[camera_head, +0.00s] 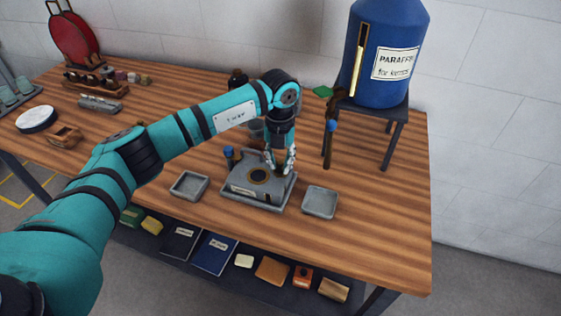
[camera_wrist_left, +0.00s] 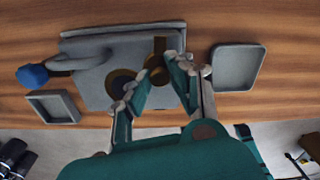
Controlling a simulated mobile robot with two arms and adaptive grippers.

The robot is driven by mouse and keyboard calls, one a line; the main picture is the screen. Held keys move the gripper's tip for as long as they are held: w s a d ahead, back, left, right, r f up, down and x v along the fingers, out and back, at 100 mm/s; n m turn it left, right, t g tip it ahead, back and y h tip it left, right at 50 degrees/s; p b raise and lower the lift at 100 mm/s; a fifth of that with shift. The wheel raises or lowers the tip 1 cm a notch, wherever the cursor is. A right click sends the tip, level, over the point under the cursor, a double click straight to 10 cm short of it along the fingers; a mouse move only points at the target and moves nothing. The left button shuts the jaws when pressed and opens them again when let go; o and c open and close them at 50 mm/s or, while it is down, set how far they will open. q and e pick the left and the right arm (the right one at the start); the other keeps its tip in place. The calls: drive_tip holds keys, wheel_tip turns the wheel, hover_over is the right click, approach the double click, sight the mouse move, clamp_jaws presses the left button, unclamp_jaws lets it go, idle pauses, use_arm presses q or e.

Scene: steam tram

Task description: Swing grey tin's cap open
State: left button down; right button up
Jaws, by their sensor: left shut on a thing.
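The grey tin (camera_head: 243,188) sits on the wooden table, low and flat, with a dark round opening ringed in brass (camera_head: 258,175) on its top. It also shows in the wrist view (camera_wrist_left: 95,62), its ring (camera_wrist_left: 120,82) left of my fingers. My left gripper (camera_head: 280,168) points down over the tin's right back part. In the wrist view my left gripper (camera_wrist_left: 161,66) is shut on a small brass-coloured piece, seemingly the cap (camera_wrist_left: 158,48), beside the ring. The fingers partly hide the piece and the ring's edge. My right gripper is not in view.
Shallow grey trays stand left (camera_head: 189,185) and right (camera_head: 320,202) of the tin. A blue knob (camera_head: 228,152) rises at its back left. Right front tabletop is clear.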

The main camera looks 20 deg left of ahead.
use_arm(q)
drive_tip(key=m+b, duration=0.1)
drive_tip(key=a+m+b, duration=0.1)
drive_tip(key=m, duration=0.1)
drive_tip(key=shift+w+f, duration=0.15)
drive_tip(key=m+b, duration=0.2)
drive_tip(key=shift+w+a+m, duration=0.2)
drive_tip(key=shift+a+m, duration=0.1)
drive_tip(key=shift+m, duration=0.1)
drive_tip(key=m+b, duration=0.2)
drive_tip(key=m, duration=0.1)
drive_tip(key=w+a+m, duration=0.1)
drive_tip(key=shift+m+b, duration=0.3)
drive_tip(key=shift+b, duration=0.1)
drive_tip(key=m, duration=0.1)
drive_tip(key=m+b, duration=0.1)
drive_tip(key=shift+w+a+m, duration=0.1)
drive_tip(key=shift+w+m, duration=0.2)
drive_tip(key=m, duration=0.2)
drive_tip(key=shift+w+a+m, duration=0.1)
drive_tip(key=shift+w+m, duration=0.3)
drive_tip(key=m, duration=0.2)
drive_tip(key=w+m+b, duration=0.1)
drive_tip(key=m, duration=0.2)
drive_tip(key=shift+w+r, duration=0.2)
drive_tip(key=shift+m, duration=0.3)
drive_tip(key=c, duration=1.2)
unclamp_jaws()
